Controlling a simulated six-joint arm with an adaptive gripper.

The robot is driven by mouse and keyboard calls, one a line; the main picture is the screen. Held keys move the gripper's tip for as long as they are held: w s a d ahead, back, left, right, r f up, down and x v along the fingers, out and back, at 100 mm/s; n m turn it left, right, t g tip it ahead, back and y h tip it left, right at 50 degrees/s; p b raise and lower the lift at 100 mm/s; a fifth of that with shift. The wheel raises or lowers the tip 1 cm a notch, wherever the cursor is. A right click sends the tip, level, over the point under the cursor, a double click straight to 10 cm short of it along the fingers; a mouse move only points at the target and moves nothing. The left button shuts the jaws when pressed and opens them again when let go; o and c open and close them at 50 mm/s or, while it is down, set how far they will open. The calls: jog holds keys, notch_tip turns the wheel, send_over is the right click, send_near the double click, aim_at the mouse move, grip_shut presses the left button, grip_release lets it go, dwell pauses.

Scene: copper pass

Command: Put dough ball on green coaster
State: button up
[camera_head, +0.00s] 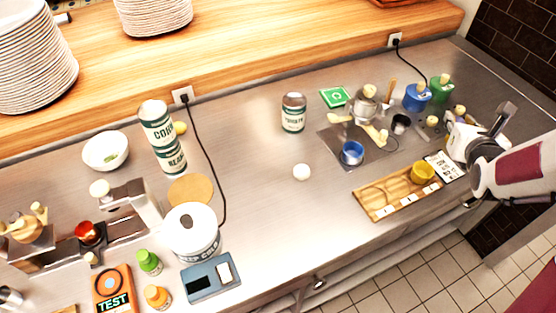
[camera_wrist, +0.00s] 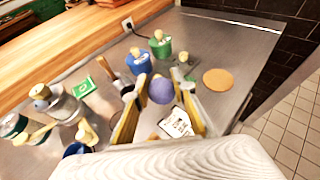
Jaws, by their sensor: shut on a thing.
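My gripper (camera_wrist: 163,84) is shut on a smooth purple ball (camera_wrist: 162,91), which sits between its two yellow-sided fingertips. In the head view my gripper (camera_head: 456,122) is at the right end of the counter, and the ball is hard to make out there. I cannot tell for certain whether this ball is the dough ball. The green coaster (camera_head: 335,97), a flat square with a white mark, lies bare on the counter to the left of my gripper. It also shows in the wrist view (camera_wrist: 83,86). A small white round lump (camera_head: 301,172) lies alone mid-counter.
Blue (camera_head: 416,97) and green (camera_head: 441,88) lidded pots stand behind my gripper. A wooden tray (camera_head: 378,205) lies in front. A tin (camera_head: 293,113) stands left of the coaster.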

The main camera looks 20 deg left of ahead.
jog(key=d+f, duration=0.2)
jog(key=d, duration=0.2)
jog(key=w+a+r+n+g+y, duration=0.2)
jog(key=a+r+n+y, duration=0.25)
jog(key=a, duration=0.75)
jog(key=w+a+r+n+g+y, duration=0.15)
jog(key=a+r+n+y, duration=0.3)
jog(key=a, duration=0.65)
jog(key=s+a+f+n+g+y, duration=0.1)
jog(key=s+a+f+n+g, duration=0.2)
jog(key=s+a, duration=0.3)
jog(key=s+a+f+n+g+y, duration=0.1)
jog(key=s+a+f+n+g, duration=0.2)
jog(key=a, duration=0.6)
jog(key=s+a+f+n+g+y, duration=0.1)
jog(key=s+a+f+n+g, duration=0.2)
jog(key=s+a+g, duration=0.3)
jog(key=s+a+n, duration=0.1)
jog(key=s+a, duration=0.1)
jog(key=s, duration=0.1)
jog(key=shift+s+a+y, duration=0.25)
jog(key=shift+a+y, duration=0.05)
jog(key=shift+g, duration=0.25)
jog(key=shift+f, duration=3.1)
